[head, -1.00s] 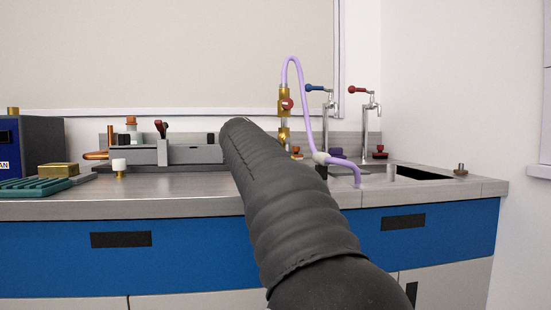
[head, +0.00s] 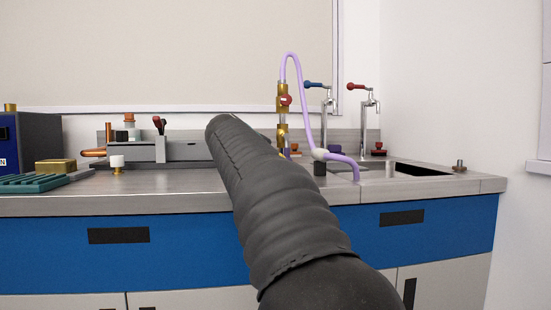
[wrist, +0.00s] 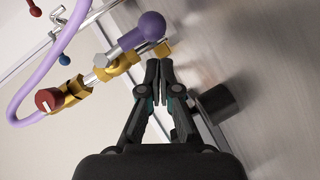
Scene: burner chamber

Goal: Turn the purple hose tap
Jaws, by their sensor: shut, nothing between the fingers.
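The purple hose tap shows in the wrist view as a round purple knob (wrist: 151,25) on a short stem, joined to brass fittings (wrist: 118,63). My gripper (wrist: 158,64) is shut and empty. Its fingertips are just below the knob in the picture, close to a short brass end piece; I cannot tell whether they touch. The purple hose (wrist: 45,65) curves along the left of the wrist view. In the head view the hose (head: 321,100) arches down from the brass column (head: 282,110), and my arm hides the gripper and most of the tap.
A red knob (wrist: 47,100) sits on the brass fittings. A dark cylinder (wrist: 216,103) stands right of my fingers. Blue-handled (head: 314,86) and red-handled (head: 357,87) taps stand by the sink (head: 425,170). A grey burner apparatus (head: 180,149) is left of my arm.

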